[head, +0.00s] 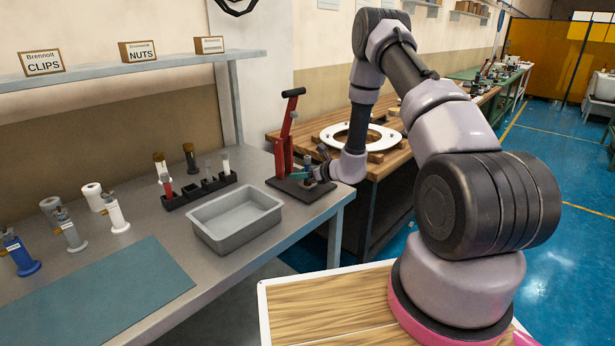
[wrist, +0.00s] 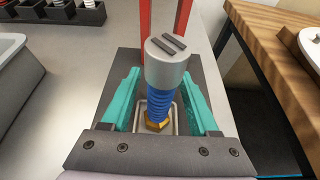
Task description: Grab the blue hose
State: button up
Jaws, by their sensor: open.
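The blue hose (wrist: 157,104) stands upright between the teal fingers of my gripper (wrist: 162,105) in the wrist view. It has a grey cylindrical cap (wrist: 166,65) on top and a brass nut (wrist: 155,123) at its base. Gaps show between the hose and both fingers. The hose stands in a square seat on the dark base of the red press (head: 284,150). In the head view my gripper (head: 308,172) is at this press on the bench, and the hose is hard to make out there.
A grey metal tray (head: 236,219) sits on the bench left of the press. A black holder (head: 198,192) with several fittings stands behind it. A teal mat (head: 95,292) lies front left.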

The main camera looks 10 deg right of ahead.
jog(key=shift+a, duration=0.1)
grip_shut()
jog(key=shift+r, duration=0.1)
